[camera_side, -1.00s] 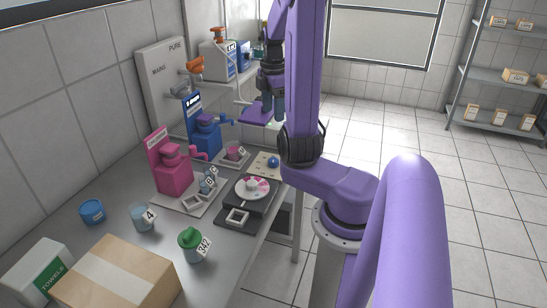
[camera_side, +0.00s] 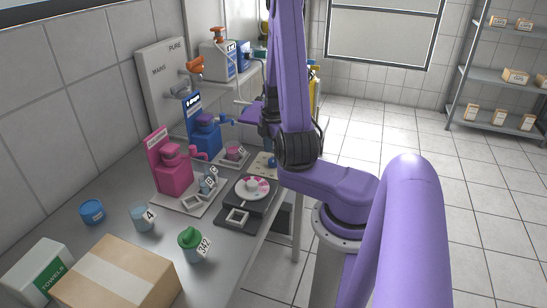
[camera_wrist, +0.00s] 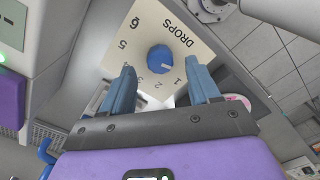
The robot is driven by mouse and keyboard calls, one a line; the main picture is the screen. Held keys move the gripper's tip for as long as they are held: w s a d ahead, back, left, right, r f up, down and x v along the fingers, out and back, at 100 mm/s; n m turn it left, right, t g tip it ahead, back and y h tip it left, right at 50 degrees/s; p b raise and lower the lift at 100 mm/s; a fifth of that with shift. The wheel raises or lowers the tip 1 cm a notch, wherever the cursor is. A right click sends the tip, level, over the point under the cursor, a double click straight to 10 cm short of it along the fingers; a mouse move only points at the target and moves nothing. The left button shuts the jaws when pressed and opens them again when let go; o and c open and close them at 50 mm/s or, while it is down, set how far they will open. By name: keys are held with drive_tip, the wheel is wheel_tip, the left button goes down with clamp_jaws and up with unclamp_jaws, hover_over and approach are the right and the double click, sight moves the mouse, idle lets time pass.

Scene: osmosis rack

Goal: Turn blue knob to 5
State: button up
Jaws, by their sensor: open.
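The blue knob (camera_wrist: 160,58) sits on a cream dial plate (camera_wrist: 190,48) marked DROPS, with numbers around it. A pale mark on the knob points to the lower right in the wrist view, roughly toward the 1. Some numbers are hard to read at this angle. My gripper (camera_wrist: 162,72) is open, its two blue fingers apart on either side of the knob in the wrist view, with nothing between them that they touch visibly. In the side view my gripper (camera_side: 268,145) is just above the knob (camera_side: 272,162), which is partly hidden by it.
Beside the plate stand a black device with a white-and-pink disc (camera_side: 252,188), a blue dispenser (camera_side: 205,135) and a pink dispenser (camera_side: 172,172). A green-lidded container (camera_side: 189,240) and a cardboard box (camera_side: 118,275) stand nearer the camera. Free floor lies right of the bench.

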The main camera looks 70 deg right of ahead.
sight(273, 159)
drive_tip(key=shift+f, duration=1.55)
drive_tip(key=c, duration=1)
